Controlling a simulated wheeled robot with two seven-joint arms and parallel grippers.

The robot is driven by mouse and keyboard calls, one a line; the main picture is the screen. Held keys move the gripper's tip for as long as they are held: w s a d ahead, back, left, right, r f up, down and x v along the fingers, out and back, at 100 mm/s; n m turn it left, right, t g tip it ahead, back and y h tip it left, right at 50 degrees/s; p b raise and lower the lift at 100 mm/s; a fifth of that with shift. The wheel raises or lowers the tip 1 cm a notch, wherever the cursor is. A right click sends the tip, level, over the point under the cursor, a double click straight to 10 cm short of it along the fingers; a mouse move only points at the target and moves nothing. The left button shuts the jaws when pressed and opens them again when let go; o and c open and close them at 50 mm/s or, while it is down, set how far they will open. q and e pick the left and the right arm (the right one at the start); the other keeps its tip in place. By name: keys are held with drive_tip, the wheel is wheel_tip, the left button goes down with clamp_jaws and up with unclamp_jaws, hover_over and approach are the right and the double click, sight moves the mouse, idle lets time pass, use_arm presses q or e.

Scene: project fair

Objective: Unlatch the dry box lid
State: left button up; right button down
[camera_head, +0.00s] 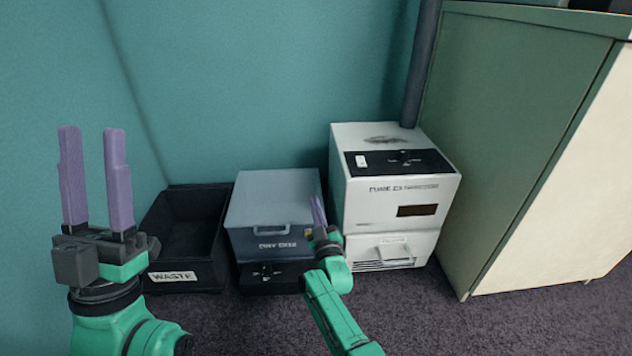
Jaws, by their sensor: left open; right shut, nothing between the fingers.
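A small yellow mark shows at the box's front right, partly beside my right gripper. My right gripper (316,205) is shut and empty, in front of the box's right front corner in the picture. I cannot tell whether it touches the box. My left gripper (92,180) is open and empty, raised at the left, away from the box. The latch itself is not clearly visible.
A black open waste bin (188,275) stands left of the dry box. A white machine (385,215) with a drawer stands close on its right. A green and cream cabinet (530,150) is further right. Teal walls close off the back and left. Carpet in front is clear.

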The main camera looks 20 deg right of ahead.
use_arm(q)
drive_tip(key=w+d+f+n+g+y+p, duration=0.1)
drive_tip(key=w+d+f+n+g+y, duration=0.15)
drive_tip(key=f, duration=0.95)
drive_tip(key=w+d+f+n+g+y+p, duration=0.1)
drive_tip(key=w+f+n+g+y+p, duration=0.2)
drive_tip(key=f, duration=0.9)
drive_tip(key=s+d+f+g+y+p, duration=0.1)
drive_tip(key=s+f+g, duration=0.4)
drive_tip(key=f, duration=0.5)
drive_tip(key=s+f+g+y+p, duration=0.1)
drive_tip(key=s+f+g+p, duration=0.1)
drive_tip(key=s+f+g, duration=0.3)
wheel_tip(320, 180, down, 5)
drive_tip(key=shift+s+d+r+m, duration=0.1)
drive_tip(key=shift+s+d+m, duration=0.3)
drive_tip(key=shift+s, duration=0.6)
drive_tip(key=shift+s, duration=0.1)
